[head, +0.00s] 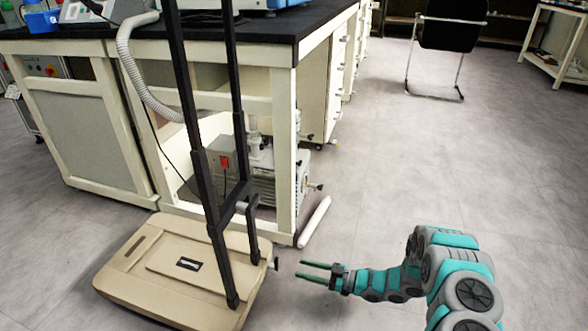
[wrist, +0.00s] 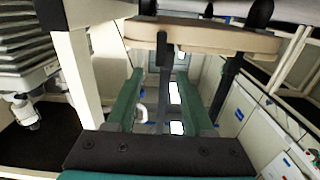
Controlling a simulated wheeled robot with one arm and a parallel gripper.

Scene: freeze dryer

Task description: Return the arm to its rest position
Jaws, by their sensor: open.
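My gripper (head: 317,271) is at the lower middle of the head view, with two green fingers held apart and nothing between them. It points left, toward the beige cart base (head: 190,275). A small gap shows between the fingertips and the small dark knob at the base's right edge. My teal and grey arm reaches in from the lower right, low over the floor. In the wrist view, the green fingers of my gripper (wrist: 165,100) are spread, with the dark cart post (wrist: 163,75) seen beyond and between them.
A lab bench (head: 270,50) with cream legs stands behind the cart. A pump (head: 272,170) with a red switch sits under it. A white bar (head: 314,222) lies on the floor beside the bench leg. A black chair (head: 450,35) stands far back. Grey floor at the right is clear.

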